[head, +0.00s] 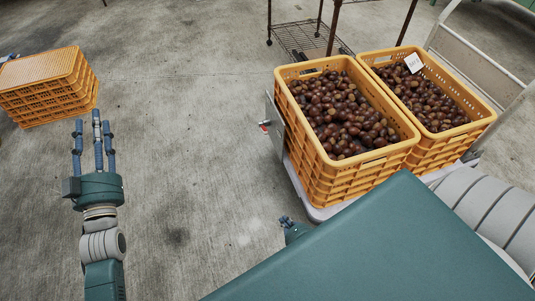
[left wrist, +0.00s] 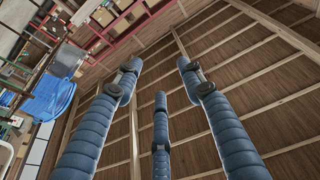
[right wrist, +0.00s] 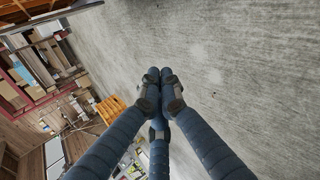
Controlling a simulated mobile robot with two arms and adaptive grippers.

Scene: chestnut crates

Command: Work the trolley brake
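The trolley (head: 322,214) shows as a pale platform edge under yellow crates, right of centre in the head view. A grey upright plate (head: 275,128) with a small red part (head: 265,127) stands at its left side; I cannot tell whether this is the brake. My left gripper (head: 94,128) is far left of the trolley, its fingers spread and empty, also in the left wrist view (left wrist: 158,75). My right gripper (head: 291,226) is low beside the trolley's near left corner, mostly hidden by my green arm. In the right wrist view (right wrist: 160,84) its fingertips meet with nothing seen between them.
Two stacks of yellow crates, the left (head: 334,173) and right (head: 457,136), hold chestnuts on the trolley. Another crate stack (head: 48,95) stands at far left. A wire rack (head: 300,38) is behind. The concrete floor (head: 190,130) between is clear.

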